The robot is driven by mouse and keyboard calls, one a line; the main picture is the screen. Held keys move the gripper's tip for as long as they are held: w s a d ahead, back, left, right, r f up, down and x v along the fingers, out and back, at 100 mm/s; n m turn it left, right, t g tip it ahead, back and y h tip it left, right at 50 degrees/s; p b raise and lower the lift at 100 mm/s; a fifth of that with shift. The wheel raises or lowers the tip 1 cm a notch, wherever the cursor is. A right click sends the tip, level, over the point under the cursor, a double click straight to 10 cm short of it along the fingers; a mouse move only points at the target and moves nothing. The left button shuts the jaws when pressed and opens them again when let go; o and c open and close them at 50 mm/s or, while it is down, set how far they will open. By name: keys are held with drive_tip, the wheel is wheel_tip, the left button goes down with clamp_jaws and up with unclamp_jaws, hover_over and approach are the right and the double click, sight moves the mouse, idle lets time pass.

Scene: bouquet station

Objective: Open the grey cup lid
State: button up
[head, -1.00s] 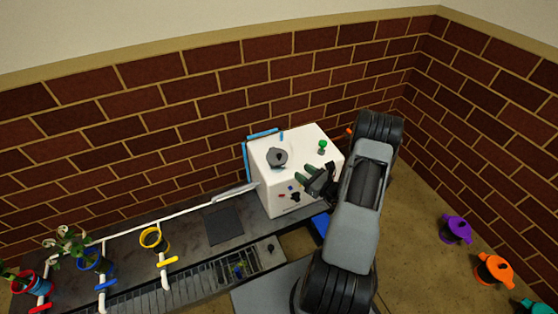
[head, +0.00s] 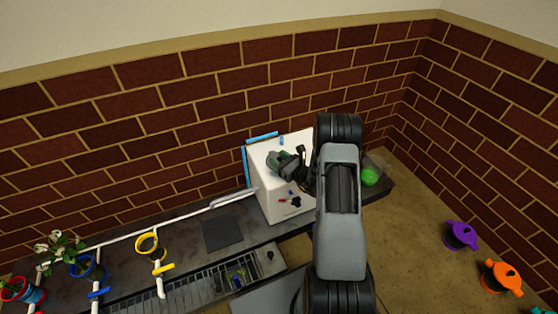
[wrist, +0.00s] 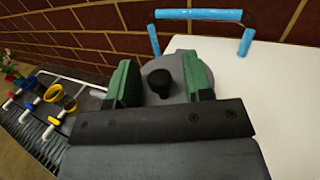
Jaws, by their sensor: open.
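The grey cup lid (wrist: 181,74) is round with a dark upright knob (wrist: 160,82) and sits on top of the white box (wrist: 275,100). In the wrist view my gripper (wrist: 162,80) is open, its two green-padded fingers on either side of the knob, with gaps showing between pads and knob. In the head view my gripper (head: 282,160) is over the top of the white box (head: 264,176) and covers most of the lid. Whether the fingers touch the lid is not clear.
Blue bars (wrist: 200,14) edge the back of the box. A green ball-like thing (head: 370,177) is right of my arm. Colored rings and valves on white pipes stand left, including a yellow ring (head: 147,243). Purple (head: 461,235) and orange (head: 501,277) lidded pots are at right.

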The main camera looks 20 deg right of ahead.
drive_tip(key=shift+c, duration=0.4)
clamp_jaws()
drive_tip(key=shift+d+r, duration=0.1)
drive_tip(key=shift+r, duration=0.05)
